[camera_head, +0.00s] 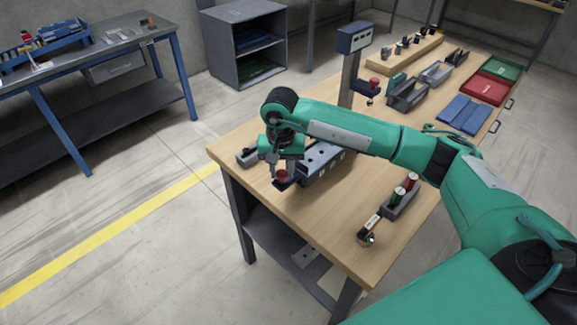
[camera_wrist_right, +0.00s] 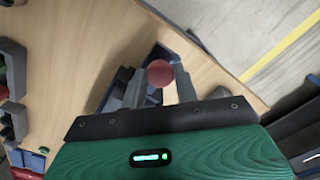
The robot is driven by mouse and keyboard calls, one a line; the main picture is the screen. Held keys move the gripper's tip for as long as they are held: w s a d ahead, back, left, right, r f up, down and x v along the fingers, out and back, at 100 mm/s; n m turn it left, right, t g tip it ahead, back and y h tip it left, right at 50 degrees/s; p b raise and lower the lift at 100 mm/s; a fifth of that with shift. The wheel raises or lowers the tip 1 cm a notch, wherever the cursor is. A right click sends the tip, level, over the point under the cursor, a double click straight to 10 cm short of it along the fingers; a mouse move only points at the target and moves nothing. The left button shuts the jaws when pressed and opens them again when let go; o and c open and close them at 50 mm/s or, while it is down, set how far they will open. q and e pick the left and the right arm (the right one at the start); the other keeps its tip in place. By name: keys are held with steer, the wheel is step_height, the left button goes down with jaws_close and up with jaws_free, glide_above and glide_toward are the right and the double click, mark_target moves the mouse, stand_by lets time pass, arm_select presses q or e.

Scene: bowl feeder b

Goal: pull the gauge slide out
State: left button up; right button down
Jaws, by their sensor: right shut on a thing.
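The gauge slide shows as a red round knob (camera_head: 282,174) on a small dark piece, beside the near left end of a blue-grey box (camera_head: 320,163) on the wooden table. My right gripper (camera_head: 281,172) reaches down from above with its fingers on either side of the knob, shut on it. In the right wrist view the red knob (camera_wrist_right: 160,73) sits between the two grey fingers (camera_wrist_right: 160,87). The gripper and arm hide part of the box, so I cannot tell how far the slide is out. My left gripper is not in view.
A small dark grey item (camera_head: 248,156) lies left of the gripper. A post with a blue-grey head (camera_head: 354,38) rises behind my arm. The near left table corner is bare.

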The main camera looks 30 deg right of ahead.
steer(key=shift+s+a, duration=0.1)
steer(key=shift+a, duration=0.05)
steer(key=c, duration=1.5)
jaws_free()
steer(key=o, duration=0.4)
steer(key=shift+a, duration=0.1)
steer(key=shift+o, duration=0.2)
steer(key=shift+r, duration=0.1)
steer(key=shift+r, duration=0.25)
step_height(320, 180, up, 13)
steer(key=b, duration=0.3)
steer(key=shift+b, duration=0.3)
